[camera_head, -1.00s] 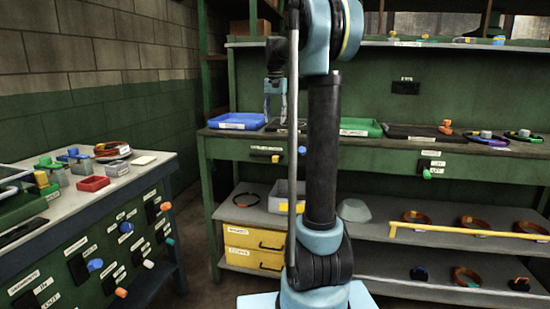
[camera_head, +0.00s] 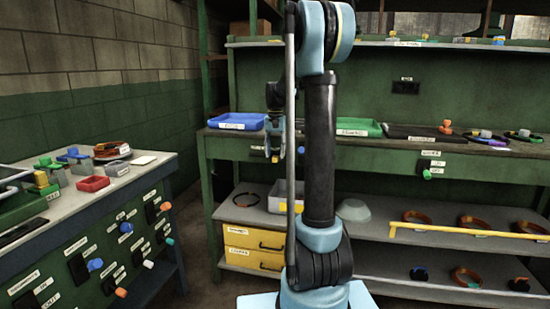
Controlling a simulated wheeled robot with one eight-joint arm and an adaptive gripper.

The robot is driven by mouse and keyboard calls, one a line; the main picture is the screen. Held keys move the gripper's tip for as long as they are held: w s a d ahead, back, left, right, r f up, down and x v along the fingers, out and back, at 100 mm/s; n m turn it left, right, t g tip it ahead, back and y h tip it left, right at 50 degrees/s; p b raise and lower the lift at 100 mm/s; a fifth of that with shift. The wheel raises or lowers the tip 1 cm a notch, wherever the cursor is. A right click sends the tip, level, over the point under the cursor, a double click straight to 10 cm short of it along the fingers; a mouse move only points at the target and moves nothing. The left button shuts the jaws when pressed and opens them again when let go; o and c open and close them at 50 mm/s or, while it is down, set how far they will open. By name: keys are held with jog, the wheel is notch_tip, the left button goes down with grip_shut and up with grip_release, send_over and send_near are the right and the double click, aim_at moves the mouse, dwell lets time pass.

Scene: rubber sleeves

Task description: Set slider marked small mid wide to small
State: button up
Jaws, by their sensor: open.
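The label wording is too small to read, so I cannot tell which control is the slider marked small mid wide. A control with a pale label (camera_head: 257,148) is on the front edge of the green bench, left of my arm, partly hidden by my gripper. My gripper (camera_head: 274,152) points down just in front of that edge, open and with nothing seen between its fingers. I cannot tell whether it touches the control. Another control with a green knob (camera_head: 427,174) is on the same edge to the right.
A blue tray (camera_head: 238,121) and a green tray (camera_head: 358,128) sit on the bench top. Yellow drawers (camera_head: 252,250) stand below. A yellow bar (camera_head: 465,232) runs along the lower shelf. The left bench (camera_head: 88,235) has several knobs on its front.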

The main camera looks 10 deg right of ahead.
jog(key=shift+f, duration=1)
grip_shut()
jog(key=w+a, duration=0.1)
jog(key=a, duration=0.2)
jog(key=w+a, duration=0.1)
jog(key=a, duration=0.2)
jog(key=w+a, duration=0.2)
jog(key=a, duration=0.1)
jog(key=shift+a, duration=0.4)
grip_release()
notch_tip(320, 180, up, 12)
